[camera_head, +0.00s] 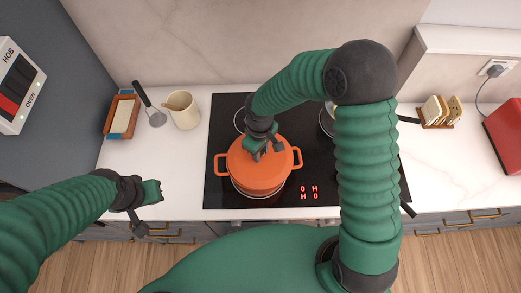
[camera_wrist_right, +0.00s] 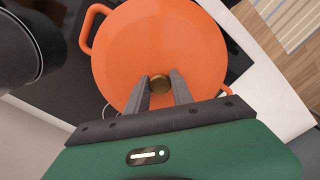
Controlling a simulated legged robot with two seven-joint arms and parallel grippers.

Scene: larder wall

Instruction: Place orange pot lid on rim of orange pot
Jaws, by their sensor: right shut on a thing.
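The orange pot (camera_head: 258,185) stands on the black hob, with a handle on each side. The orange lid (camera_head: 245,160) covers its top; in the right wrist view the lid (camera_wrist_right: 160,40) fills the pot's outline. I cannot tell whether the lid rests fully on the rim. My right gripper (camera_head: 260,154) is over the lid's middle. In the right wrist view its fingers (camera_wrist_right: 160,85) are shut on the lid's brass-coloured knob (camera_wrist_right: 160,84).
The black hob (camera_head: 222,140) carries another pan, mostly hidden behind my right arm. A toast rack (camera_head: 438,112) and red appliance (camera_head: 505,135) stand right. The left counter front is clear.

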